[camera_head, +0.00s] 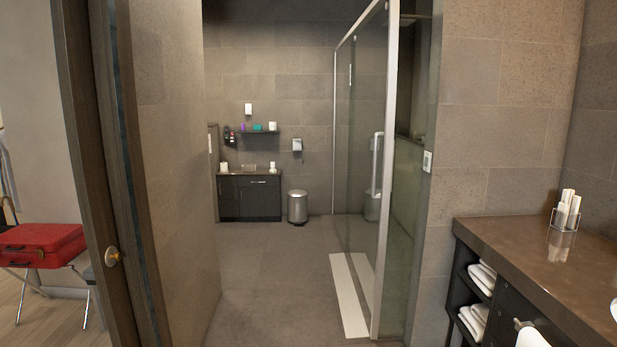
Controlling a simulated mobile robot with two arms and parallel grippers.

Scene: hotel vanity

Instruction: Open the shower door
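The glass shower door (362,150) stands at the middle right of the head view, in a pale metal frame. A vertical metal handle (377,163) is on the glass near the frame's front post (388,180). I see the door steeply from the side, and I cannot tell whether it is shut or ajar. A white strip (347,295) lies on the floor along the foot of the glass. Neither of my grippers shows in the view.
Open tiled floor (265,275) leads to the shower. A wall and dark door with a brass knob (112,257) bound the left. A brown vanity counter (530,255) juts in at right. A bin (297,207) and dark cabinet (249,197) stand at the back.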

